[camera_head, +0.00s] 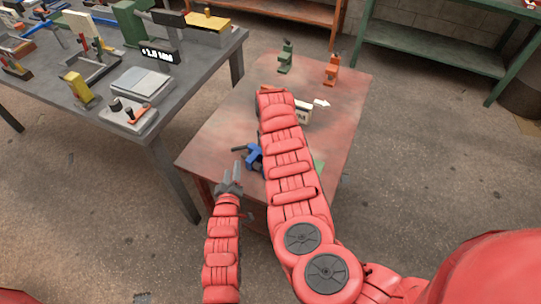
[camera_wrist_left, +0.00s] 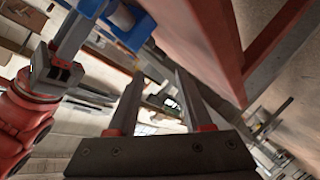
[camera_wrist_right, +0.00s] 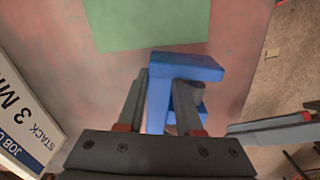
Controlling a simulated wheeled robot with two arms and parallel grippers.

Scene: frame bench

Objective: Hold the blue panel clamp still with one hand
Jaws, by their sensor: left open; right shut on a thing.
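The blue panel clamp (camera_head: 254,157) is at the left part of the red-brown table (camera_head: 225,140), partly hidden by my right arm in the head view. In the right wrist view the clamp (camera_wrist_right: 190,68) is between the fingers of my right gripper (camera_wrist_right: 165,112), which is shut on it. It also shows at the top of the left wrist view (camera_wrist_left: 128,28), beside my right gripper. My left gripper (camera_head: 232,178) is open and empty, just short of the clamp and apart from it. Its fingers (camera_wrist_left: 157,95) have nothing between them.
A green sheet (camera_wrist_right: 145,22) lies on the table near the clamp. A printed sign (camera_wrist_right: 22,120) stands beside it. A green clamp (camera_head: 286,57) and an orange clamp (camera_head: 332,70) stand at the table's far end. A grey bench (camera_head: 170,95) with tools is at the left.

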